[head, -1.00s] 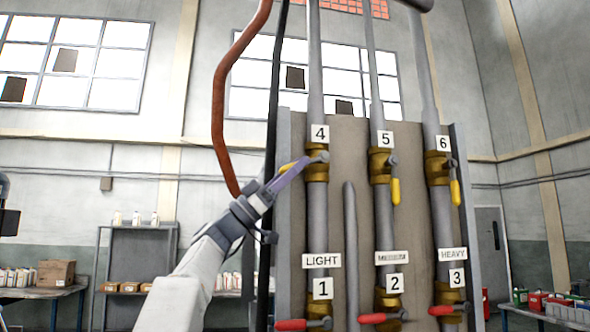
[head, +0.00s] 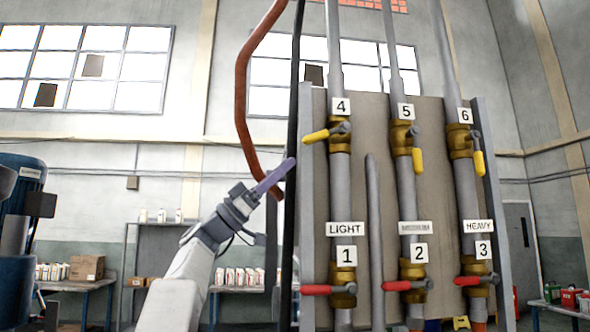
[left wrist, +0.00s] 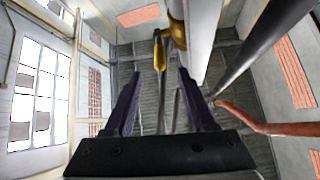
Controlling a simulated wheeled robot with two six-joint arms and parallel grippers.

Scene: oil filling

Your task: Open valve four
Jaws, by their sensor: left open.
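Valve four is the brass valve with a yellow handle (head: 316,135) under the label 4 (head: 341,106), upper left on the pipe panel. Its handle sticks out to the left, tilted slightly down. My left gripper (head: 288,166), with purple fingers, is below and left of the handle, apart from it and empty. In the left wrist view the gripper (left wrist: 160,74) is open, and the yellow handle (left wrist: 160,55) shows beyond the fingertips, between them. My right gripper is not in view.
Valves five (head: 417,160) and six (head: 478,162) have yellow handles hanging down. Red-handled valves 1 (head: 316,290), 2 (head: 397,286) and 3 (head: 467,281) sit below. A rust-red hose (head: 242,100) and a dark vertical pipe (head: 293,100) run left of the panel.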

